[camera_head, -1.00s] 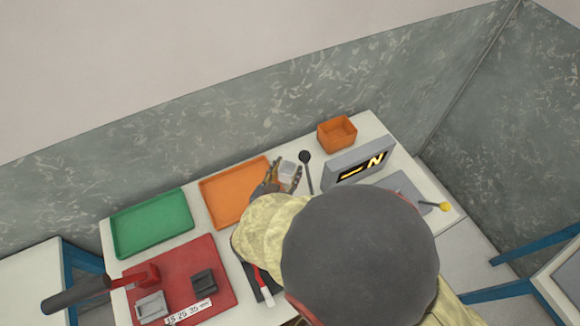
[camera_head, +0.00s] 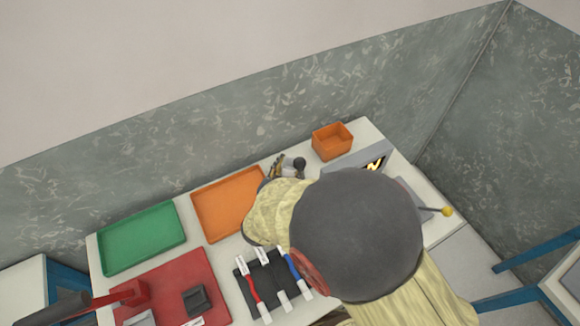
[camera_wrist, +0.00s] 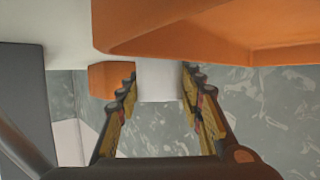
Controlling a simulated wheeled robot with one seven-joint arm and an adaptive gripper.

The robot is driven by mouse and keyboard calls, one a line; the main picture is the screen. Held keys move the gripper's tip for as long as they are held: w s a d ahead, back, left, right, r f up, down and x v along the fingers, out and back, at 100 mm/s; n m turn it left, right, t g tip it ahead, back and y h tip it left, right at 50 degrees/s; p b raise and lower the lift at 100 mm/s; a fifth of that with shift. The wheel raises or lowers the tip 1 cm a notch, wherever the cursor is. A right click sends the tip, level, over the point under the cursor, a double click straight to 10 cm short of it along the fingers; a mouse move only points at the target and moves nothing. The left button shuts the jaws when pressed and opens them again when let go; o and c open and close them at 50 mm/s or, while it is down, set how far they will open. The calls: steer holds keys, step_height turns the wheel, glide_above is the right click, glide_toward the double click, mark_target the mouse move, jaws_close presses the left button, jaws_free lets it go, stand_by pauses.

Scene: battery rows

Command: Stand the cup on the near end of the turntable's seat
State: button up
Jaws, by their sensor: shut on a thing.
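The cup (camera_wrist: 160,82) is a small pale block-like shape between the fingertips in the wrist view. My gripper (camera_wrist: 159,88) is shut on it. In the head view my gripper (camera_head: 281,167) is at the back of the table, beside the right corner of an orange tray, with a pale bit of the cup (camera_head: 290,171) showing. My arm hides part of the table in front of it. I cannot make out for certain which thing is the turntable, or its seat. A grey plate (camera_head: 408,190) with a yellow-knobbed lever (camera_head: 446,211) is partly hidden at the right.
The orange tray (camera_head: 228,204) and a green tray (camera_head: 142,238) lie left of my gripper. A black knob (camera_head: 300,163) and an orange box (camera_head: 332,141) are to its right. A red board (camera_head: 165,285) and black rack (camera_head: 262,268) lie nearer.

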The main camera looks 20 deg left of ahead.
steer(key=shift+f, duration=0.15)
steer(key=o, duration=0.9)
steer(key=shift+o, duration=0.2)
